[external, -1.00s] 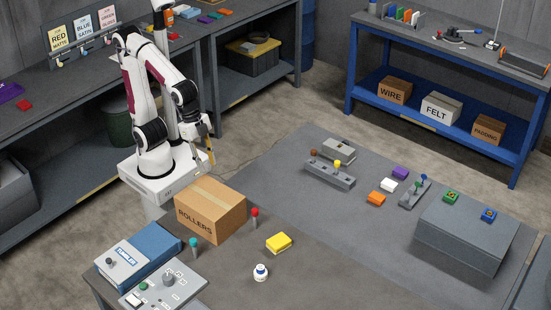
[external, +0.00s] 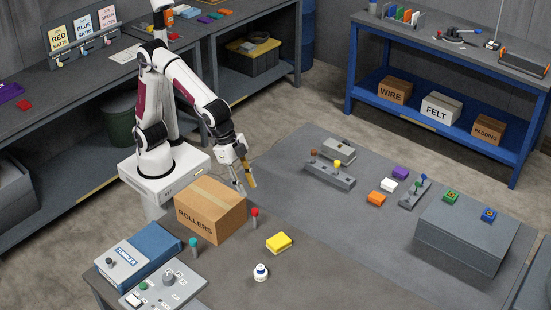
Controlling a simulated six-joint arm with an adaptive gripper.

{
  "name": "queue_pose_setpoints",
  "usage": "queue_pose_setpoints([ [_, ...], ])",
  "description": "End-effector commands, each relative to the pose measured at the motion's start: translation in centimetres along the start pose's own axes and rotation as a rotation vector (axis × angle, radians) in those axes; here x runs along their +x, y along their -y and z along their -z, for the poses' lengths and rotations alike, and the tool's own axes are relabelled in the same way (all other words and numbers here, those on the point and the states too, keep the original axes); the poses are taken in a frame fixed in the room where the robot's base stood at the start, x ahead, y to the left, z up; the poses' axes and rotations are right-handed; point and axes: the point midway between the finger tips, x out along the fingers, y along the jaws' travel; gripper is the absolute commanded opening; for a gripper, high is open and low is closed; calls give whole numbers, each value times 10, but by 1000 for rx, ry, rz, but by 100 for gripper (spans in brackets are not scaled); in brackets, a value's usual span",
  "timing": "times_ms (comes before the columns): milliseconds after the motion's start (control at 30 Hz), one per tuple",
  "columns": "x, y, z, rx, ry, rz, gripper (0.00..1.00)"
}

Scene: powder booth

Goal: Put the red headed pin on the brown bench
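The red headed pin (external: 255,217) stands upright on the brown bench (external: 335,275), just right of the ROLLERS carton. My gripper (external: 245,185) is above and slightly left of the pin, behind the carton's right end, and points down. Its fingers look apart with nothing between them. It is not touching the pin. A teal headed pin (external: 194,247) stands in front of the carton. A brown headed pin (external: 314,155) and a yellow headed pin (external: 337,165) are in a grey block (external: 330,175).
The ROLLERS carton (external: 210,208) is beside the red pin. A blue box (external: 150,243) and a control panel (external: 165,290) fill the front left. The grey mat (external: 300,195) has free room.

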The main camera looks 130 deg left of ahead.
Motion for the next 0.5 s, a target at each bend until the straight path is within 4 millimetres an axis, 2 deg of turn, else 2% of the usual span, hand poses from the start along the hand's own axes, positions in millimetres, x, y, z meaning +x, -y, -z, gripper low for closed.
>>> queue_pose_setpoints([
  [33, -2, 0, 4, -13, -12, 0, 30],
  [500, 0, 0, 3, -34, -12, -1, 30],
])
